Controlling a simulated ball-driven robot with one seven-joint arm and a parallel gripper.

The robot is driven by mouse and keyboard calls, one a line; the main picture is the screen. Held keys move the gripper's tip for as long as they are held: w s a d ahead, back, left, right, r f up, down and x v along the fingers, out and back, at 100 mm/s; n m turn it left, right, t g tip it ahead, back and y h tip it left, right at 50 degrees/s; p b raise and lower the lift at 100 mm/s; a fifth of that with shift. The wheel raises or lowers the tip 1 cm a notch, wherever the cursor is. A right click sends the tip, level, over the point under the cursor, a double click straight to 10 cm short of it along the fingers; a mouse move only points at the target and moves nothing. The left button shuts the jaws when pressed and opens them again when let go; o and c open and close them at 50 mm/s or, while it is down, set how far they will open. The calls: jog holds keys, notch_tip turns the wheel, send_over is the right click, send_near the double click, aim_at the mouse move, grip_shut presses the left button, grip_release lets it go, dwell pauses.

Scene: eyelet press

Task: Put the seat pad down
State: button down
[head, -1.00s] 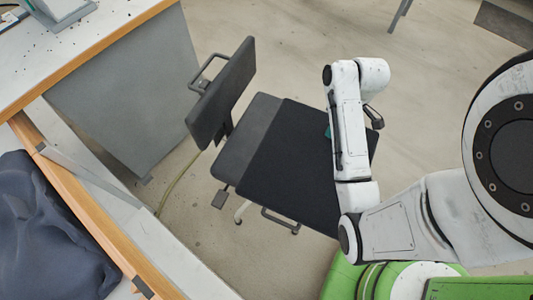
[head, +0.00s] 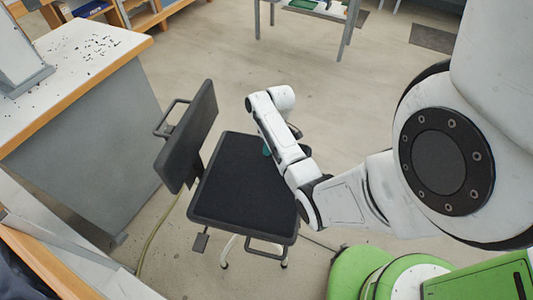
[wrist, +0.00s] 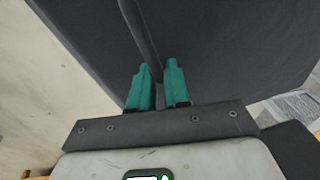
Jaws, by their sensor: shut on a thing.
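The seat pad (head: 243,187) is a flat black square. In the head view it lies over the seat of the dark office chair, between the backrest and my arm, and covers nearly all of the seat. My gripper (head: 267,150) is at the pad's far right part, mostly hidden behind my own wrist. In the wrist view its teal fingers (wrist: 159,88) are shut on a raised dark strip of the pad (wrist: 215,45). Whether the pad's underside fully touches the seat cannot be seen.
The chair's backrest (head: 187,135) stands upright at the pad's left. A grey-sided workbench (head: 85,150) stands left of the chair. A white-topped bench with a wooden edge (head: 40,262) is at lower left. The floor behind the chair is open.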

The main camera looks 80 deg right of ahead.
jog(key=shift+w+d+f, duration=0.25)
jog(key=shift+w+f, duration=0.05)
jog(key=shift+f, duration=0.15)
jog(key=shift+w+d+f+b, duration=0.15)
jog(key=shift+f+b, duration=0.25)
jog(key=shift+f, duration=1.3)
jog(key=c, duration=1.1)
grip_release()
